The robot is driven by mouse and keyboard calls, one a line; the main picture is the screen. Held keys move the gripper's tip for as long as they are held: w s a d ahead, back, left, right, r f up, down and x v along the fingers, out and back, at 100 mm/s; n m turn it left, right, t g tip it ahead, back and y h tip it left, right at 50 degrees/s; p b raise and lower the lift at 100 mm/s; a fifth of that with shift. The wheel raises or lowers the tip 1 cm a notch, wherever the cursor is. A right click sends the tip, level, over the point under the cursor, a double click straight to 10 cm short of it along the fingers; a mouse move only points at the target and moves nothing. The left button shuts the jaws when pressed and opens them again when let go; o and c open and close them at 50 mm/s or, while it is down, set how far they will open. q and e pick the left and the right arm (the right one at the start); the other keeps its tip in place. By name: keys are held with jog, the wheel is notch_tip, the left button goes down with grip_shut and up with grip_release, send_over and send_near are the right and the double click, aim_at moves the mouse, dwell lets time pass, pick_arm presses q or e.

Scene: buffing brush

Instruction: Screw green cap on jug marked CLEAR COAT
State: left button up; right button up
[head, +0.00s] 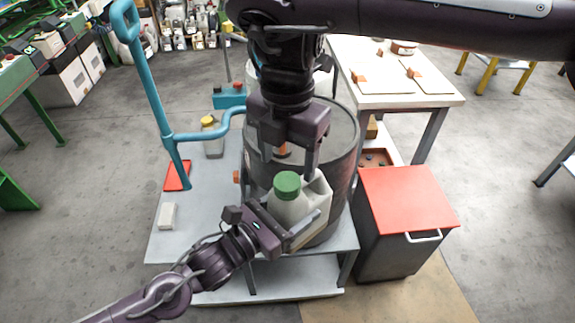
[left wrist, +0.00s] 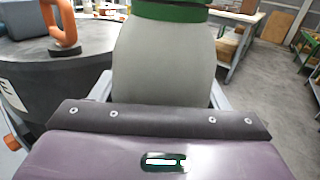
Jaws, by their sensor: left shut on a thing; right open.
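A pale grey jug (head: 297,209) stands upright at the front of the grey table, with a green cap (head: 287,184) sitting on its neck. I cannot tell how tightly the cap sits, and no marking on the jug is readable. My left gripper (head: 292,232) is shut on the jug's body from the front left. In the left wrist view the jug's body (left wrist: 165,65) fills the middle, with the lower edge of the green cap (left wrist: 170,12) at the top. My right gripper (head: 292,165) is open, pointing down, just above and behind the cap, apart from it as far as I see.
A large dark drum (head: 345,150) stands right behind the jug. A red-lidded bin (head: 405,200) is to the right. A yellow-capped jug (head: 212,138), a blue post (head: 150,85) and a white block (head: 168,216) are on the table's left, with free surface (head: 200,195) between.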

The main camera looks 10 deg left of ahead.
aim_at(288, 180)
jog(key=shift+c, duration=0.4)
jog(key=n, duration=0.1)
jog(key=r+n, duration=0.1)
jog(key=n, duration=0.2)
jog(key=shift+r+n, duration=0.3)
jog(key=shift+n, duration=0.1)
notch_tip(288, 180, up, 2)
jog(key=n, duration=0.7)
jog(key=shift+f, duration=4)
jog(key=c, duration=1)
jog(key=o, duration=1.2)
jog(key=shift+c, duration=0.2)
